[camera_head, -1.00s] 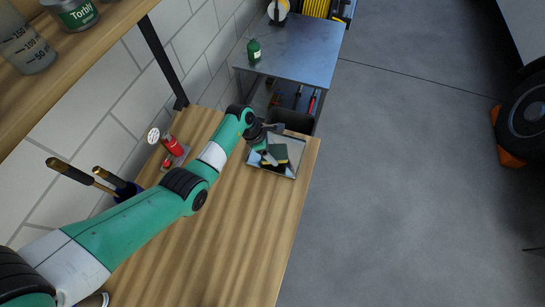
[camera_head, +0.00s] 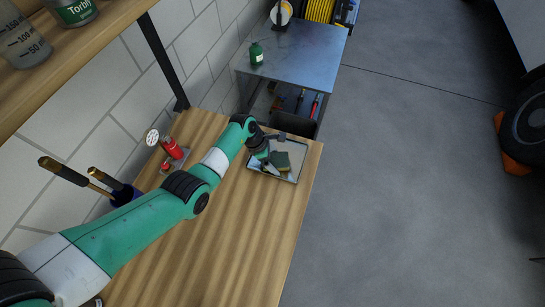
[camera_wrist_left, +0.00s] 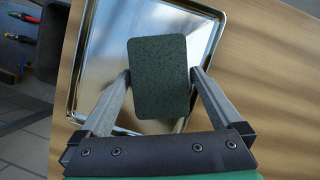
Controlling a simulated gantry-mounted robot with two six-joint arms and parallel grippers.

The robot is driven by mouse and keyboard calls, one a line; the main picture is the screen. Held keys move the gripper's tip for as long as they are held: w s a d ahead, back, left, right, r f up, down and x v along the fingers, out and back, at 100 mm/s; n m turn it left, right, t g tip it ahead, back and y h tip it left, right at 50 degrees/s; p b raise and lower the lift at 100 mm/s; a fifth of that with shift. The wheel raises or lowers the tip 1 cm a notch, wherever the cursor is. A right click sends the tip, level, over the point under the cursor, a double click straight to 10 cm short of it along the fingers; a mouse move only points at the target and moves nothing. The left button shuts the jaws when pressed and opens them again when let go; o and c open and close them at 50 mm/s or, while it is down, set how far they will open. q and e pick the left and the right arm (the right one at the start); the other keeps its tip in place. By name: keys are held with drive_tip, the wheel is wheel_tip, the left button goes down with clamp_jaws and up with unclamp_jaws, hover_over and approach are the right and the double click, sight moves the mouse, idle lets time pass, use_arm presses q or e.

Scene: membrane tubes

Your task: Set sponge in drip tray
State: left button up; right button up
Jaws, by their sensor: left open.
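The drip tray (camera_head: 296,151) is a shiny, shallow metal tray near the far end of the wooden bench. The sponge (camera_head: 281,159) shows dark green with a yellowish side in the head view. In the left wrist view the sponge (camera_wrist_left: 158,75) is a dark green rounded rectangle over the tray (camera_wrist_left: 107,45). My left gripper (camera_wrist_left: 160,80) is open, with one finger on each side of the sponge. Whether the sponge rests on the tray floor is hard to tell. My left gripper (camera_head: 273,165) is partly hidden by its arm in the head view. My right gripper is in neither view.
A metal table (camera_head: 293,48) with a green bottle (camera_head: 256,52) stands beyond the bench. The bench's front right is clear.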

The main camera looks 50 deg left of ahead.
use_arm(q)
drive_tip(key=p+v, duration=0.6)
drive_tip(key=v, duration=0.6)
drive_tip(key=shift+w+r, duration=0.1)
drive_tip(key=shift+r, duration=0.1)
